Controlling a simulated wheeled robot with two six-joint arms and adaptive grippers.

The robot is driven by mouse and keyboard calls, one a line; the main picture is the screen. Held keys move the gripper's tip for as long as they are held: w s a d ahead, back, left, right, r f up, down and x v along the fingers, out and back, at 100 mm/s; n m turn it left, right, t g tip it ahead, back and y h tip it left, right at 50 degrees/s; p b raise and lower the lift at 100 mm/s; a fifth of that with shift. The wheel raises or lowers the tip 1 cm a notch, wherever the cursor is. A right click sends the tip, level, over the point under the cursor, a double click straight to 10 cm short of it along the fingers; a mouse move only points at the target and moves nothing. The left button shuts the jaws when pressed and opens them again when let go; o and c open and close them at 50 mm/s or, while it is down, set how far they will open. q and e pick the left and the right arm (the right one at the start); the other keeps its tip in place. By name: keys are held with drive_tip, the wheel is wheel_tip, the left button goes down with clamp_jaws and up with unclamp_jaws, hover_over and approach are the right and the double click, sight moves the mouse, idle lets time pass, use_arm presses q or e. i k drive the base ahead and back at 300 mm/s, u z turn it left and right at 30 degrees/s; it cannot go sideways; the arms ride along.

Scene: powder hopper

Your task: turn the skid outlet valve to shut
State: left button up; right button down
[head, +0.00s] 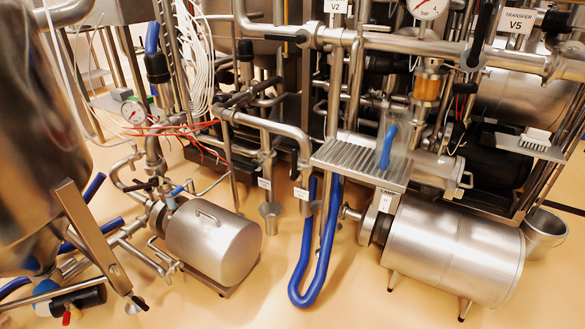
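Neither of my grippers shows in the head view. No valve carries a readable label naming it the skid outlet valve, so I cannot tell which one it is. A black lever (483,36) stands steeply tilted on the upper right pipe, beside a white tag (515,22) reading TRANSFER V5. Another black lever (287,38) lies roughly level along the upper pipe, left of a tag (338,7) reading V2. A small black lever (141,185) sits low on the left pipework. Smaller tags on the lower pipes are too small to read.
A large steel vessel (35,130) fills the left edge. Two steel motor housings (213,243) (455,250) stand on the floor. A blue hose (308,262) loops down in the middle. A slatted shelf (362,162) juts forward. The tan floor (330,310) is open in front.

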sight(294, 177)
drive_tip(key=u, duration=0.75)
drive_tip(key=i, duration=1.2)
drive_tip(key=z, duration=0.75)
